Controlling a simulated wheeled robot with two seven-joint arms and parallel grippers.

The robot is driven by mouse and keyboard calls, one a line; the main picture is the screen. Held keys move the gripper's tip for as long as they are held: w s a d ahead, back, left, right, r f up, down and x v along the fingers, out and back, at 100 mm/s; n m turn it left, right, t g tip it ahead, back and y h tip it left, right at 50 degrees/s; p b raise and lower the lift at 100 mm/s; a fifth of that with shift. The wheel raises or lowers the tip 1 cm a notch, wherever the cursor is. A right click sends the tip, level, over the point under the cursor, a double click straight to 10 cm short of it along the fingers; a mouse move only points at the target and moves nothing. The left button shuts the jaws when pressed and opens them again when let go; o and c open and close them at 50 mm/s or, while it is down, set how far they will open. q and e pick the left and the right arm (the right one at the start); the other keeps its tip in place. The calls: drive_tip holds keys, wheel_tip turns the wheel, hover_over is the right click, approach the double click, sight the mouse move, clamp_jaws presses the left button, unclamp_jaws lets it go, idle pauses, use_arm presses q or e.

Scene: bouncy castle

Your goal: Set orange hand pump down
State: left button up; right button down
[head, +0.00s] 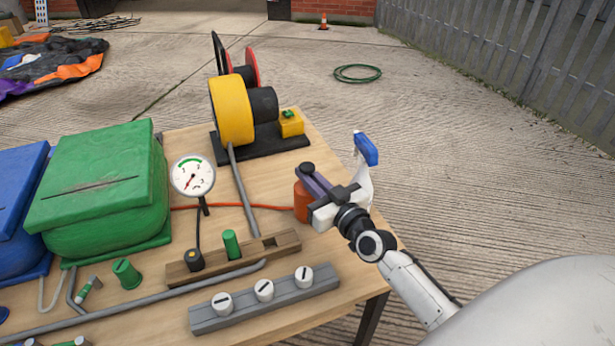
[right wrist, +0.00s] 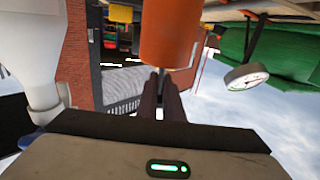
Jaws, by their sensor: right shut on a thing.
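The orange hand pump (head: 301,203) is upright at the right edge of the wooden table, partly hidden behind my right gripper (head: 315,180). In the right wrist view its orange body (right wrist: 168,30) is close up, and the dark fingers of my right gripper (right wrist: 165,92) are shut on the thin rod at its end. The frames do not clearly show whether the pump's base touches the tabletop. My left gripper is not in view.
A white spray bottle with a blue head (head: 366,148) stands just right of my gripper. A pressure gauge (head: 193,177), a wooden rack (head: 220,262), a grey block with white knobs (head: 264,301) and a yellow-wheeled blower (head: 232,110) are on the table. A red hose (head: 262,207) runs to the pump.

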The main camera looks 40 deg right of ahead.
drive_tip(key=c, duration=1.9)
unclamp_jaws()
drive_tip(key=shift+f, duration=0.15)
drive_tip(key=shift+r, duration=0.25)
drive_tip(key=shift+s+f, duration=0.15)
drive_tip(key=shift+s, duration=0.2)
drive_tip(key=s, duration=1.1)
drive_tip(key=shift+s+a, duration=0.15)
drive_tip(key=shift+a, duration=0.1)
